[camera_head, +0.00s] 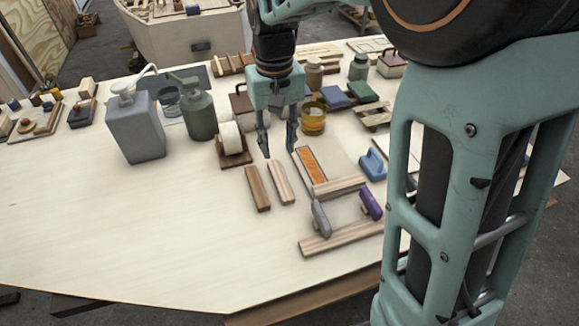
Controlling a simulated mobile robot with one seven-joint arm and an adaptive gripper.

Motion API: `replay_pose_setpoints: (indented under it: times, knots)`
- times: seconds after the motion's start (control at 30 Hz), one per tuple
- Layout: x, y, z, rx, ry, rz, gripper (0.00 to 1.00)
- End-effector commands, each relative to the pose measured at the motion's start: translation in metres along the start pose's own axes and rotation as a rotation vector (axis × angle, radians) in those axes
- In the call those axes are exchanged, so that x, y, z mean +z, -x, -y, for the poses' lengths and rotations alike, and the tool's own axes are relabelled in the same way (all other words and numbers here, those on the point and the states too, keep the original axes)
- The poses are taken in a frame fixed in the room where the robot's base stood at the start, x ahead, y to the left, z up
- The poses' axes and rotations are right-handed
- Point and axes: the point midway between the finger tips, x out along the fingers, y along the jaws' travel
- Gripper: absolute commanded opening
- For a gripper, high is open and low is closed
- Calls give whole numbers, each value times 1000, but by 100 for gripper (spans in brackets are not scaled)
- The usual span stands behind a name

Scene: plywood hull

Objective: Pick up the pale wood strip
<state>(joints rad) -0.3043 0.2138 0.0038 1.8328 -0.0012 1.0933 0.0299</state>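A pale wood strip (281,184) lies flat on the light plywood table (130,230), near the middle of the view. A darker brown wood strip (257,188) lies just to its left, nearly parallel, with a narrow gap between them. My gripper (279,152) points down above and slightly behind the far end of the pale strip. Its two fingers are spread apart with nothing visible between them. I cannot tell the exact height of the fingertips above the table.
A roll on a wooden stand (233,145) stands left of my gripper, an amber jar (313,119) to its right. An orange-faced block (311,170), striped wood bars (342,237) and a blue holder (373,165) lie to the right. Grey (136,128) and green dispensers stand at left. The front-left table is clear.

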Motion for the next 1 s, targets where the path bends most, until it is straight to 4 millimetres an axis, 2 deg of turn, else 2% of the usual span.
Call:
replay_pose_setpoints:
  times: [0.2, 0.47, 0.7, 0.83, 1.0]
  knots:
    - [1, -36, 0, 0, 4, 7, 30]
    - [1, -58, 0, 0, 2, 5, 30]
    - [-1, -93, -3, 0, 1, 6, 30]
    - [-2, -103, -3, 0, 1, 3, 30]
    - [-2, -104, -3, 0, 1, 1, 30]
